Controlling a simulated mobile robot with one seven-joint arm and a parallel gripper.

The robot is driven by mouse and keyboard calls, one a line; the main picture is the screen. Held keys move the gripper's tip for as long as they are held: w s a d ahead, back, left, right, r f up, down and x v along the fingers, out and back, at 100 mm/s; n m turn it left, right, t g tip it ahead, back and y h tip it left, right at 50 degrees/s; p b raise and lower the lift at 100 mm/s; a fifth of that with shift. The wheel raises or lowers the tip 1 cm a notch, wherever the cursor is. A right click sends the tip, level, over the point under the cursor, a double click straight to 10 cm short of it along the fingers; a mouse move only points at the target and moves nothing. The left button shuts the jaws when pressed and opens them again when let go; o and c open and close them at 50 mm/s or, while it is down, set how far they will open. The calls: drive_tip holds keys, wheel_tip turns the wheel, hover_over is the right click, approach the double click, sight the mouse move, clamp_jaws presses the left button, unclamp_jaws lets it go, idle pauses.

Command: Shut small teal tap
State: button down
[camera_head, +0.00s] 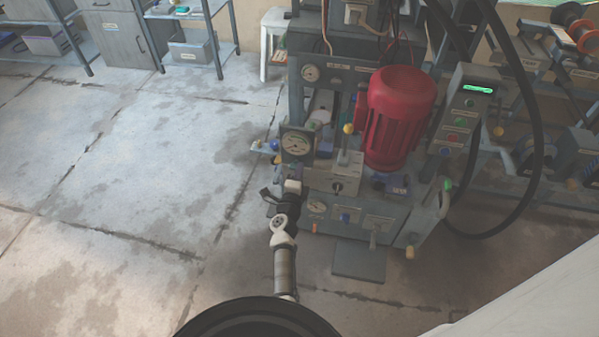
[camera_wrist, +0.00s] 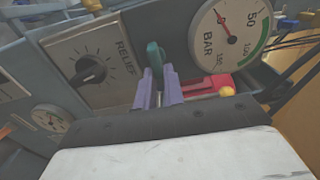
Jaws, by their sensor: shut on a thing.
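The small teal tap (camera_wrist: 154,55) shows in the wrist view as an upright teal handle, between the RELIEF panel and the BAR gauge. My gripper (camera_wrist: 160,80) has its two purple-grey fingers on either side of the handle's lower part and is shut on it. The fingers hide the tap's base and body. In the head view my gripper (camera_head: 293,187) is at the left front of the press, below the gauge; the tap cannot be made out there.
The RELIEF knob (camera_wrist: 88,71) is left of my fingers and the BAR gauge (camera_wrist: 231,35) is to the right. A red lever with a yellow tip (camera_wrist: 226,91) is close to the right finger. The press has a red motor (camera_head: 398,115). Open floor (camera_head: 120,190) is at the left.

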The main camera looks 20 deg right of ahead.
drive_tip(key=shift+a+f, duration=0.1)
drive_tip(key=shift+a, duration=0.05)
drive_tip(key=c, duration=1.5)
unclamp_jaws()
drive_tip(key=shift+s, duration=0.1)
drive_tip(key=p+v, duration=0.1)
drive_tip(key=v, duration=1.2)
drive_tip(key=shift+s+a+p, duration=0.2)
drive_tip(key=shift+s+p, duration=0.05)
drive_tip(key=shift+p, duration=0.05)
